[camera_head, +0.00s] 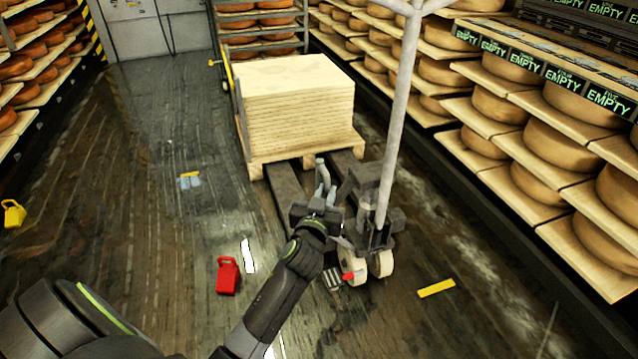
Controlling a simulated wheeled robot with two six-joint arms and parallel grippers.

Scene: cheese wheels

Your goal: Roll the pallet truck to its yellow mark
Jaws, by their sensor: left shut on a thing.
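The pallet truck (378,225) stands in the middle, its tall grey handle pole rising out of the top of the view. Its dark forks (287,190) run under a wooden pallet (252,165) with a stack of pale boards (300,105). Two pale wheels are at its near end. My left gripper (323,187) is shut at the near end of the truck, left of the pole; the exact part between its fingers is hard to make out. A yellow mark (436,288) lies on the floor to the right of the wheels. My right gripper is out of view.
Shelves of cheese wheels (575,150) line the right side, and more shelves (35,60) stand on the left. A red object (228,275) and a yellow object (14,213) are on the floor. A small yellow strip (189,174) lies farther back. The left floor is mostly clear.

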